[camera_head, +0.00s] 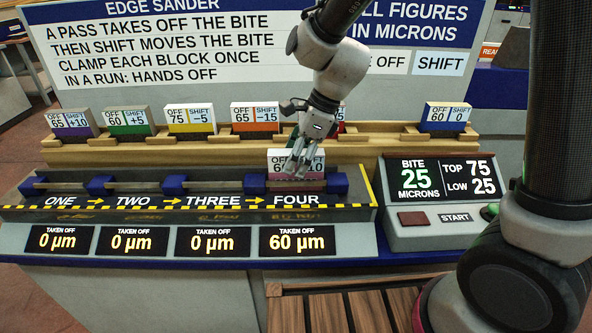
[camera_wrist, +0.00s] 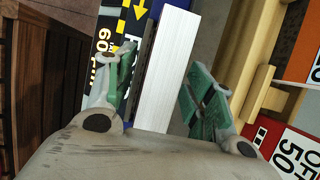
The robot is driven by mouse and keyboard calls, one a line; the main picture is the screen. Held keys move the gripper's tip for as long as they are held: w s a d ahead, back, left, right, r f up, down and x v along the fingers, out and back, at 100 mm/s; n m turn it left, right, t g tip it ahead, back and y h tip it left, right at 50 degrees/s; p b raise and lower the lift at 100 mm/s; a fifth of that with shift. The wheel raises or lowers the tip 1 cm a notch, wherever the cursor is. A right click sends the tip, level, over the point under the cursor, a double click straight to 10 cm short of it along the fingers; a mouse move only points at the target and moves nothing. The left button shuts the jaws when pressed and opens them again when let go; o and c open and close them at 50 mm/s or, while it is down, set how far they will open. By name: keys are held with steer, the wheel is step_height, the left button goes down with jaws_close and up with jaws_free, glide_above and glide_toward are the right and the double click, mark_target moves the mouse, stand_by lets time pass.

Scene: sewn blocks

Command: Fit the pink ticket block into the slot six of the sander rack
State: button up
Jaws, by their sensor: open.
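The pink ticket block (camera_head: 284,161) stands upright at station FOUR of the sander, between blue clamp pieces. Its printed face is partly covered by my fingers. My gripper (camera_head: 303,158) is over this block from above. In the wrist view, my gripper (camera_wrist: 163,85) is open, with a green-padded finger on each side of the block's pale top (camera_wrist: 165,70); contact cannot be told. The sander rack (camera_head: 400,143) is the wooden ledge behind the stations. It has a bare stretch between the block behind my gripper and the blue ticket block (camera_head: 447,115); no slot numbers are readable.
Purple (camera_head: 72,121), green (camera_head: 129,120), yellow (camera_head: 190,118) and orange (camera_head: 255,116) ticket blocks stand in the rack. A red ticket block (camera_wrist: 285,150) is close to my right finger in the wrist view. The control box (camera_head: 440,185) stands at right.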

steer(key=shift+f, duration=0.15)
jaws_close()
stand_by(0.4)
